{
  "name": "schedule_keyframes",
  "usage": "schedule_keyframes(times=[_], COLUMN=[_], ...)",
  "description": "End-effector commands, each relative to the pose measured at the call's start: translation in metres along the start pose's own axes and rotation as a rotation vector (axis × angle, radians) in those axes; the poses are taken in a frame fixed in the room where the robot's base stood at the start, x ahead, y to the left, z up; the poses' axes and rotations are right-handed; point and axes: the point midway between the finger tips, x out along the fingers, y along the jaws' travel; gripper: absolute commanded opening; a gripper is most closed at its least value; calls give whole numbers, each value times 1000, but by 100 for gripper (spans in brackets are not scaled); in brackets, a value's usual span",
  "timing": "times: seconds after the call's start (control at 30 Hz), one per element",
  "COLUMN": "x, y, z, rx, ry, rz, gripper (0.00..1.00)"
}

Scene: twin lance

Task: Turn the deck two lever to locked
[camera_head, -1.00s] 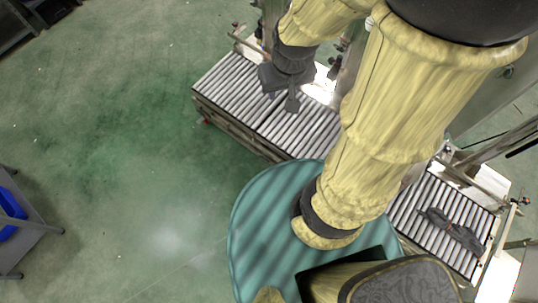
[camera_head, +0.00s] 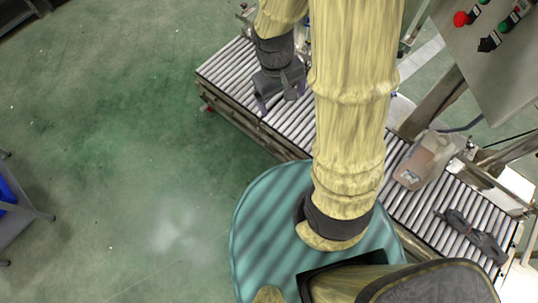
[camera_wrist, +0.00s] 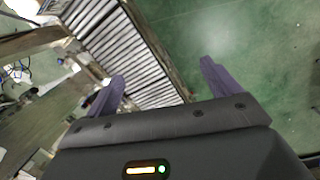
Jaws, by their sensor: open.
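A grey control panel (camera_head: 482,75) at the top right of the head view carries a red button (camera_head: 461,19), green buttons and black selector levers. One black lever (camera_head: 489,42) sits low on the panel, tilted. I cannot read any label or tell which is the deck two lever or its position. My gripper (camera_head: 281,98) is open and empty above the roller conveyor, well to the left of the panel. In the wrist view its two purple fingers (camera_wrist: 160,85) are spread over rollers and floor, and no lever shows there.
The roller conveyor (camera_head: 228,72) runs diagonally under my arm. A translucent jug (camera_head: 426,160) and a dark crumpled item (camera_head: 470,235) lie on its right part. A table with a blue bin (camera_head: 8,192) stands at the left. Green floor (camera_head: 120,130) is clear between.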

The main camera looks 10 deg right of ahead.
Motion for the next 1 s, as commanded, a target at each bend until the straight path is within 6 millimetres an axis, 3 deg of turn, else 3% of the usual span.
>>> schedule_keyframes(times=[0.03, 0.1, 1.0], x=[34, 59, 370], y=[-4, -7, -34], z=[-6, -10, -72], rx=[-34, -77, -603], ry=[-34, -79, -624], rz=[13, 33, 453], gripper=[89, 89, 89])
